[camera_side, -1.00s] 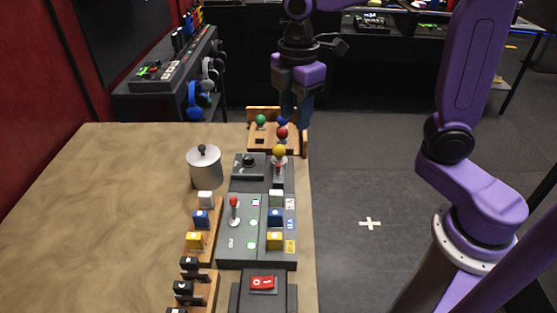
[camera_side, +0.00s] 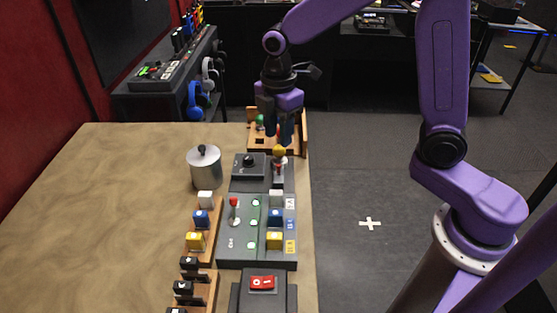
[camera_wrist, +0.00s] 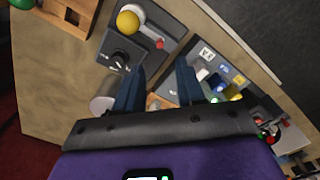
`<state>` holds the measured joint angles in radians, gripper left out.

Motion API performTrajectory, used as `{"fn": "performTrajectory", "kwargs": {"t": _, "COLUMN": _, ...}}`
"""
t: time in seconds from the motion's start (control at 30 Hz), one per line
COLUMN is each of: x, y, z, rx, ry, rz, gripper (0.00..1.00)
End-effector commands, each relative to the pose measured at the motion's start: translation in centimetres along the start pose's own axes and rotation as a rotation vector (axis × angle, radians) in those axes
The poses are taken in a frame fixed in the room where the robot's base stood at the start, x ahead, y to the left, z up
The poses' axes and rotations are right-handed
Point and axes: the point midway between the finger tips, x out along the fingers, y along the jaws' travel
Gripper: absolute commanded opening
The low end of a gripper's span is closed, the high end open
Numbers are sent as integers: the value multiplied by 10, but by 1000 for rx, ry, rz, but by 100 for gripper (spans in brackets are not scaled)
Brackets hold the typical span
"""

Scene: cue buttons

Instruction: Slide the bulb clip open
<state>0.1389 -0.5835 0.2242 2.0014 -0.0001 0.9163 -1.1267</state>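The yellow bulb (camera_side: 279,152) stands in a holder on a dark grey block near the table's right edge. A small red piece, which appears to be the clip (camera_wrist: 159,43), sits beside the bulb (camera_wrist: 128,21) in the wrist view. My gripper (camera_side: 284,138) is just above and behind the bulb in the side view, fingers pointing down. In the wrist view my gripper (camera_wrist: 161,67) has its two blue fingers apart with nothing between them. The bulb and clip lie beyond the fingertips, up and left. Whether the clip is open or shut is too small to tell.
A metal pot (camera_side: 204,168) stands farther left. A wooden bulb rack (camera_side: 301,140) is behind my gripper. A panel with a red-topped lever (camera_side: 234,203) and a red rocker switch (camera_side: 262,283) lie nearer.

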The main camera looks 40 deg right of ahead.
Motion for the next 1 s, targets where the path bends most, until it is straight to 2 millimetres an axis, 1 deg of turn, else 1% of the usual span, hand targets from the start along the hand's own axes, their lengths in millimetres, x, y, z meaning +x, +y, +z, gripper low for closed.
{"fn": "performTrajectory", "kwargs": {"t": 0.03, "x": 11, "y": -1, "z": 0, "rx": 0, "ry": -3, "rz": -5, "gripper": 39}}
{"fn": "performTrajectory", "kwargs": {"t": 0.1, "x": 24, "y": -1, "z": 1, "rx": 0, "ry": -3, "rz": -5, "gripper": 39}}
{"fn": "performTrajectory", "kwargs": {"t": 0.3, "x": 59, "y": -1, "z": 1, "rx": 1, "ry": -2, "rz": -4, "gripper": 39}}
{"fn": "performTrajectory", "kwargs": {"t": 0.5, "x": 82, "y": 0, "z": 0, "rx": 0, "ry": -1, "rz": -3, "gripper": 39}}
{"fn": "performTrajectory", "kwargs": {"t": 0.67, "x": 89, "y": 0, "z": 0, "rx": 0, "ry": 0, "rz": -1, "gripper": 39}}
{"fn": "performTrajectory", "kwargs": {"t": 0.93, "x": 90, "y": 0, "z": 0, "rx": 1, "ry": 0, "rz": 1, "gripper": 39}}
{"fn": "performTrajectory", "kwargs": {"t": 0.97, "x": 90, "y": 0, "z": 0, "rx": 1, "ry": 0, "rz": 1, "gripper": 32}}
{"fn": "performTrajectory", "kwargs": {"t": 1.0, "x": 90, "y": 0, "z": 0, "rx": 1, "ry": 0, "rz": 1, "gripper": 19}}
